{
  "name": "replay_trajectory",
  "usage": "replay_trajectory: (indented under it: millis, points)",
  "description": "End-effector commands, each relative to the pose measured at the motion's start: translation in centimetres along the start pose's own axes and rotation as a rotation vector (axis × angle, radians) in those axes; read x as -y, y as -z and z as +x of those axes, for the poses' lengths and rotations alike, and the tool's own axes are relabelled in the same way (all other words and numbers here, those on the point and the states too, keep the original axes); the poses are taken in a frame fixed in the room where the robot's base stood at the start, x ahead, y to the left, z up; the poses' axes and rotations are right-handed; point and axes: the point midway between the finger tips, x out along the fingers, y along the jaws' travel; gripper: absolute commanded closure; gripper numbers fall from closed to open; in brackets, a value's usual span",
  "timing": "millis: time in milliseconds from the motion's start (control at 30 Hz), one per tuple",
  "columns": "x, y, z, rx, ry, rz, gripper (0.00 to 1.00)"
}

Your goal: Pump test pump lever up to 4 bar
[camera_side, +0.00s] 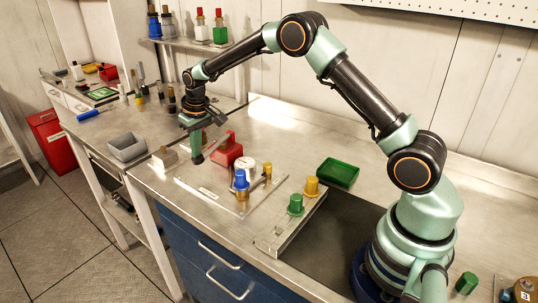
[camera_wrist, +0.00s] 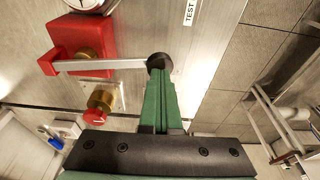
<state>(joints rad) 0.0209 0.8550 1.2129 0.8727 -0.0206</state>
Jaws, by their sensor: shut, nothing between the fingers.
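The red test pump (camera_side: 228,150) stands on a clear plate on the bench in the side view. In the wrist view, the red pump body (camera_wrist: 85,38) is at upper left, with a pale lever (camera_wrist: 105,65) running right to a round black knob (camera_wrist: 160,60). My gripper (camera_wrist: 157,85) has its green fingers together and empty, with the tips at the knob; I cannot tell whether they touch it. In the side view my gripper (camera_side: 197,157) points down just left of the pump. A gauge (camera_wrist: 85,4) is cut off at the top, its reading not legible.
Right of the pump are a blue-capped fitting (camera_side: 241,180) and a rail with green (camera_side: 296,204) and yellow caps. A green tray (camera_side: 338,172) and a grey bin (camera_side: 127,147) stand apart.

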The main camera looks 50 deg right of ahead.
Motion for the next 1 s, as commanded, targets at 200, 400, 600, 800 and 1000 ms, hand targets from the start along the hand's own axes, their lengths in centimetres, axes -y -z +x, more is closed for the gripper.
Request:
replay_trajectory:
  millis: [200, 400, 600, 800, 1000]
  points:
    - [0.0, -0.2, 0.6, 0.004, 0.000, 0.001, 1.00]
    - [0.0, 0.0, -0.6, 0.003, 0.000, 0.001, 1.00]
    - [0.0, 0.3, -2.0, 0.003, 0.000, 0.001, 1.00]
    - [0.0, 0.7, -3.5, 0.001, 0.000, 0.001, 1.00]
    - [0.0, 0.8, -4.1, 0.002, 0.000, 0.000, 1.00]
